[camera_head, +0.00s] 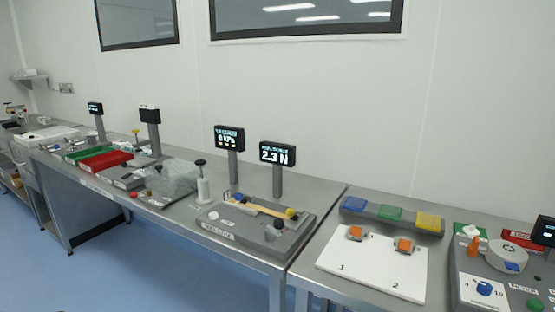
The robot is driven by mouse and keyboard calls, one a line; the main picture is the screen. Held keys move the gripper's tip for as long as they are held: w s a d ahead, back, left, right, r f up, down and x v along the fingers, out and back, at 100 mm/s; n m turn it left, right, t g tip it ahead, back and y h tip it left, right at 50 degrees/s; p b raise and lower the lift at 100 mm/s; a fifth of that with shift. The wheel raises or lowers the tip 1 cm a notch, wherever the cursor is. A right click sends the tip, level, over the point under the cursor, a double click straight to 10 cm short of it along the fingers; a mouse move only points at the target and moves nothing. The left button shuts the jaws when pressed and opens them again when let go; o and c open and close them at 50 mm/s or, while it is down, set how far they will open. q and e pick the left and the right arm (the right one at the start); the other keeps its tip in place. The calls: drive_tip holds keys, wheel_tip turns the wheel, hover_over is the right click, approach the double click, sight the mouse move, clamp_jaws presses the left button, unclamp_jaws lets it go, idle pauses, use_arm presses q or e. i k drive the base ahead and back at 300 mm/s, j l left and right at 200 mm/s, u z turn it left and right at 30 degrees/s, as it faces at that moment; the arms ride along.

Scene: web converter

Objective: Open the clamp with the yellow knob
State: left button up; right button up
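A yellow knob (291,213) sits at the right end of a grey test fixture (250,238) on the middle steel bench. A pale yellow strip (262,207) runs across the fixture towards this knob. A blue knob (238,197) is near the strip's left end, and a dark knob (279,224) stands just in front of the yellow one. Another small yellow knob (136,131) shows farther left on the bench. At this size I cannot tell whether the clamp is open or shut. Neither of my grippers is in view.
Two displays stand behind the fixture; one (277,153) reads 2.3 N. A white board (372,263) with two orange-topped blocks lies on the right bench. A white post (203,190) and clear cover (172,178) stand left of the fixture. Blue floor (150,270) is open in front.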

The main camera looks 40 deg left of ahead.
sight(290, 213)
drive_tip(key=u, duration=1.35)
drive_tip(key=i+l+u, duration=0.25)
drive_tip(key=i+l, duration=0.15)
drive_tip(key=l, duration=0.2)
